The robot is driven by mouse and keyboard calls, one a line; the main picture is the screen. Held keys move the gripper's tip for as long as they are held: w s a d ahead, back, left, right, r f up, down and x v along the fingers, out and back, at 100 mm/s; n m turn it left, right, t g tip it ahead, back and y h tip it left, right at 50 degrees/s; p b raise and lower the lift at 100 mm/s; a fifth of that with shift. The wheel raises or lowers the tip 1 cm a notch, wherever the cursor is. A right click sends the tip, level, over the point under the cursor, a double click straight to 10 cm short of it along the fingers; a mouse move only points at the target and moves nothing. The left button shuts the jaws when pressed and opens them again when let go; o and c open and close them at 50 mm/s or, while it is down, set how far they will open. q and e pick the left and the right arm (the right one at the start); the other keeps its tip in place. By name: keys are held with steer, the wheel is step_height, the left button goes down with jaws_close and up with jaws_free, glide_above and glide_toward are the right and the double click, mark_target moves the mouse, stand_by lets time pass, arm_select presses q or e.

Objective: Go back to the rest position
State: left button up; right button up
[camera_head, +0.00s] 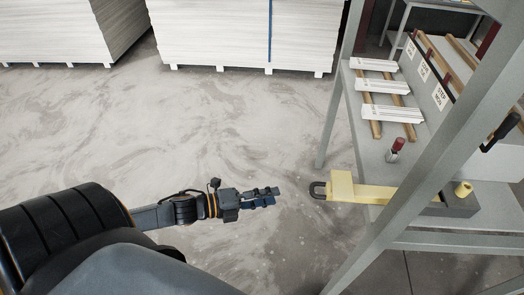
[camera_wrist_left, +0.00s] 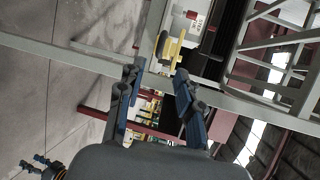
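My left gripper (camera_head: 262,197) is above the bare floor in the head view, left of the metal workbench and apart from it. In the left wrist view its two blue-padded fingers (camera_wrist_left: 160,90) stand apart with nothing held between them. What looks like my right gripper (camera_wrist_left: 42,162) shows small at the lower left edge of the left wrist view; whether it is open is too small to tell. My right arm does not show in the head view.
A grey metal workbench (camera_head: 372,150) stands at the right. On it lie a yellow block (camera_head: 343,187) with a dark shackle overhanging the edge, a red-topped item (camera_head: 396,147) and white strips (camera_head: 390,114). White board stacks (camera_head: 240,35) stand behind. The floor between is clear.

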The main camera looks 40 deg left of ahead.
arm_select(q)
steer(key=shift+v, duration=0.8)
steer(key=s+a+f+n+y+b, duration=0.1)
steer(key=a+f+n+y, duration=0.25)
steer(key=f, duration=0.55)
steer(key=a+f+n+y+b, duration=0.1)
steer(key=a+f+n+y, duration=0.3)
steer(key=f, duration=0.5)
steer(key=s+a+f+n+g+y+b, duration=0.1)
steer(key=s+f+n+g, duration=0.1)
steer(key=s+f+n, duration=0.45)
steer(key=s+a+f+n+g+y, duration=0.1)
steer(key=s+f+n+g, duration=0.15)
steer(key=f, duration=0.75)
steer(key=s+d+f+n+g, duration=0.2)
steer(key=s+d+f, duration=0.2)
steer(key=s, duration=0.3)
steer(key=s+d+f+n+g+b, duration=0.1)
steer(key=s+d+f+n+g, duration=0.2)
steer(key=s+f, duration=0.3)
steer(key=s+d+f+n+g+b, duration=0.1)
steer(key=s+d+f+n+g, duration=0.1)
steer(key=s+d+f, duration=0.3)
steer(key=s, duration=0.3)
steer(key=shift+s+d, duration=0.25)
steer(key=shift+s, duration=0.15)
